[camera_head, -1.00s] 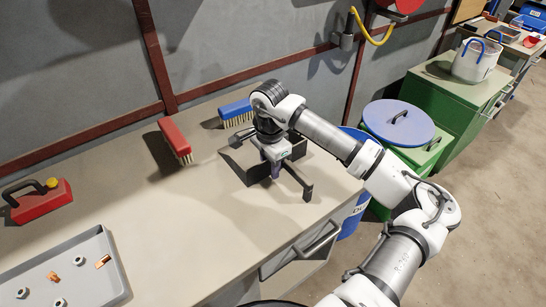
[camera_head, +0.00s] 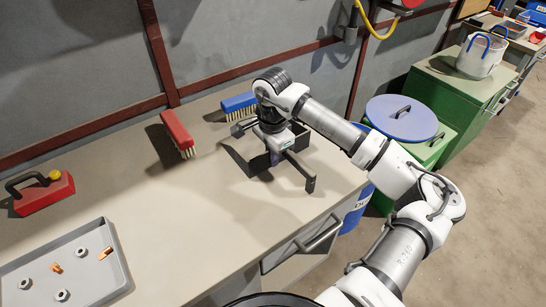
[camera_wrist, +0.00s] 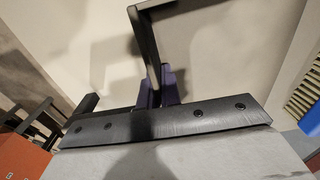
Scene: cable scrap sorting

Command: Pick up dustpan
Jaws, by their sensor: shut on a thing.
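The dustpan (camera_head: 238,162) is a dark, black pan on the workbench, right of the brushes. In the wrist view, the purple fingers (camera_wrist: 160,86) are closed around a black bar of the dustpan (camera_wrist: 147,45). I cannot tell whether the dustpan is clear of the bench.
A red brush (camera_head: 178,133) and a blue brush (camera_head: 239,105) lie behind and left of the dustpan. A red can (camera_head: 44,194) and a grey tray (camera_head: 118,262) with small metal parts are at left. The bench (camera_head: 200,215) between is clear. A blue-lidded bin (camera_head: 402,118) stands right.

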